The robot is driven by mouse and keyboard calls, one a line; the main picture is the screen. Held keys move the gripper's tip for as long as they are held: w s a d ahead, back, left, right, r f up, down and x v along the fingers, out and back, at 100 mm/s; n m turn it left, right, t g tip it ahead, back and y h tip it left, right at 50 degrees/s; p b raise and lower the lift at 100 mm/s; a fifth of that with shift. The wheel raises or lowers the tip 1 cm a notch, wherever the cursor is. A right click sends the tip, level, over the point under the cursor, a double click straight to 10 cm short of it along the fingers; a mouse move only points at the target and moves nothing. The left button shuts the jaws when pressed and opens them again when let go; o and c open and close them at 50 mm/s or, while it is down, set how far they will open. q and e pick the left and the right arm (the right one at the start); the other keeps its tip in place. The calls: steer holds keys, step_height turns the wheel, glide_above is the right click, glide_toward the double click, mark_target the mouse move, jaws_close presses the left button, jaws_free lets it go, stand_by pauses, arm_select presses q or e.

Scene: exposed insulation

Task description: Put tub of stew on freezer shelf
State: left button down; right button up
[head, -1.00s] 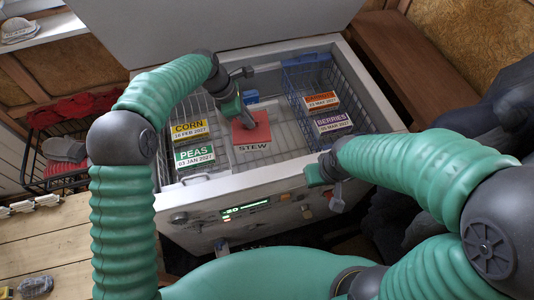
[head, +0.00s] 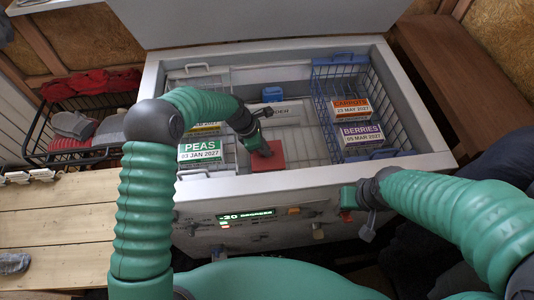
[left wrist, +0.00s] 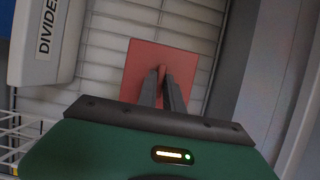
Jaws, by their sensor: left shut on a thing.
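The tub of stew (head: 267,159) shows as a red square lid inside the open chest freezer (head: 300,181), close behind its front wall. Its STEW label is out of sight. My left gripper (head: 264,151) reaches down into the freezer and is shut on the tub at the lid. In the left wrist view the two fingers come together over the middle of the red lid (left wrist: 138,58), above white wire slats (left wrist: 105,45). Whether the tub rests on the slats is unclear. My right gripper (head: 349,198) is outside, by the freezer's front panel; its fingers are unclear.
A left wire basket holds the PEAS box (head: 200,151) and another box. A blue right basket (head: 341,66) holds CARROTS (head: 351,107) and BERRIES (head: 361,133) boxes. A white divider (left wrist: 48,35) stands beside the tub. A blue item (head: 272,94) is behind. A bench (head: 450,85) stands right.

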arm_select(q)
step_height(320, 180, down, 2)
steer(key=shift+d+f, duration=0.1)
steer(key=shift+f, duration=0.05)
steer(key=c, duration=1.5)
jaws_free()
steer(key=p+v, duration=0.2)
steer(key=v, duration=1)
steer(key=shift+s, duration=0.1)
